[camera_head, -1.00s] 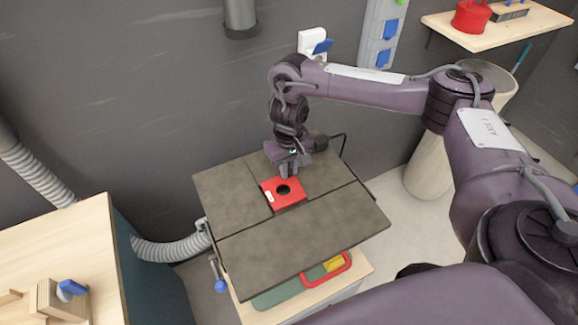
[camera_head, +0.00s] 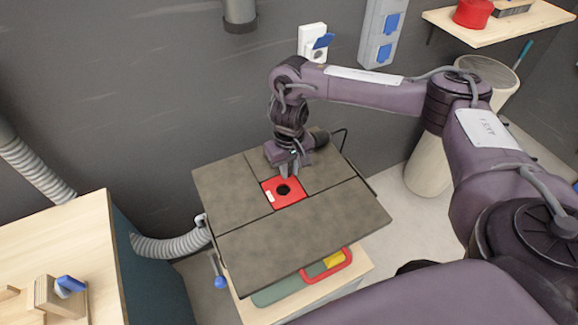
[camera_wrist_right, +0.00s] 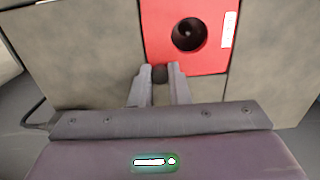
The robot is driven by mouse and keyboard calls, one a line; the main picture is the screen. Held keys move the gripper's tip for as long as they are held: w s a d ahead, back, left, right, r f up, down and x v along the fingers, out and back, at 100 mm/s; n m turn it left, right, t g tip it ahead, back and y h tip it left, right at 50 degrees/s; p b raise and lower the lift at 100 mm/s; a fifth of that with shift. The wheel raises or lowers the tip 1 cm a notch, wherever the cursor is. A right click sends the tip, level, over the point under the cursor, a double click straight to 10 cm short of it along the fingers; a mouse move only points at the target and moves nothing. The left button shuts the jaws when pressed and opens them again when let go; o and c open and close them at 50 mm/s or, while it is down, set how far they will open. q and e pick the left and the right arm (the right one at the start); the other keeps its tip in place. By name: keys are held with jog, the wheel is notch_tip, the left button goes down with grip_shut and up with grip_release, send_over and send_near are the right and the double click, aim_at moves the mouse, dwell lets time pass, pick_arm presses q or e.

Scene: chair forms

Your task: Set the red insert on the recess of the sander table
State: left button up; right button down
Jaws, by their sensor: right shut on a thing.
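The red insert (camera_head: 295,198) is a flat red plate with a round dark hole and a small white label. It lies at the recess where the seams of the dark grey sander table (camera_head: 308,228) meet, its edges roughly in line with them. Whether it is fully flush I cannot tell. My right gripper (camera_head: 290,174) is at its far edge. In the right wrist view the fingers (camera_wrist_right: 161,73) close around a small dark piece at the edge of the red insert (camera_wrist_right: 215,62). The recess is hidden under the insert. My left gripper is out of view.
A wooden bench (camera_head: 60,250) with small wooden blocks stands at the left. A grey hose (camera_head: 172,245) runs to the table's side. A wall socket (camera_head: 313,42) is behind my right arm. A red-handled item (camera_head: 330,270) lies below the table's front edge.

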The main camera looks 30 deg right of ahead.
jog(key=c, duration=1.3)
grip_release()
notch_tip(320, 180, up, 8)
jog(key=shift+f+p, duration=0.15)
jog(key=shift+p, duration=0.75)
jog(key=shift+f, duration=0.1)
